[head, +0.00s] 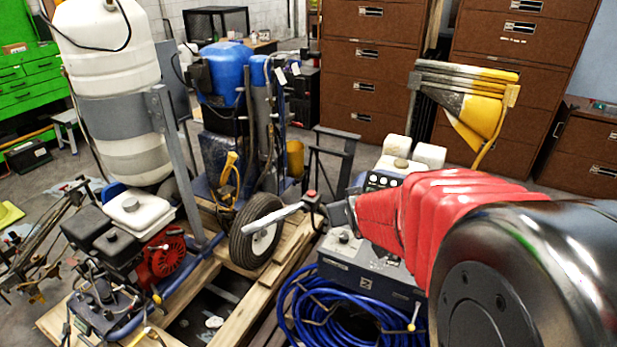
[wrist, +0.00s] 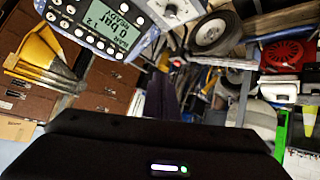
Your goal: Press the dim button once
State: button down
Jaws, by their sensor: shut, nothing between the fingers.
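The control panel (wrist: 100,28) shows at the upper left of the wrist view, turned nearly upside down. Its lit screen (wrist: 118,22) reads "0 bar" and "READY". Several small round buttons (wrist: 89,39) run in a row along the panel's edge, with more beyond the screen. Their labels are too small to read, so I cannot tell which is the dim button. In the head view the panel (head: 380,181) sits behind my red-sleeved arm. My gripper (head: 339,213) is shut and empty, left of and below the panel. It appears apart from the buttons.
A blue hose coil (head: 335,315) lies below my gripper. A wheel (head: 256,230) on a wooden pallet (head: 237,312) is to the left. A red engine (head: 167,252) and a white tank (head: 105,90) stand further left. Brown cabinets (head: 365,60) line the back.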

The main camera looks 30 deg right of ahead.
jog(key=w+d+f+t+y, duration=0.1)
jog(key=d+f+t, duration=0.4)
jog(key=d+f, duration=0.8)
jog(key=shift+w+f+y, duration=0.25)
jog(key=shift+f+y, duration=0.05)
jog(key=shift+y, duration=0.2)
jog(key=shift+f, duration=0.1)
jog(key=shift+w+d+f, duration=0.65)
jog(key=shift+d+f, duration=0.15)
jog(key=shift+f, duration=0.2)
jog(key=shift+w+d+f, duration=0.6)
jog(key=shift+d+f, duration=0.2)
jog(key=shift+f, duration=0.2)
jog(key=shift+w+d+f, duration=0.65)
jog(key=shift+d+f, duration=0.15)
jog(key=shift+f, duration=0.2)
jog(key=shift+w+d+f, duration=0.1)
jog(key=shift+w+d+f, duration=0.15)
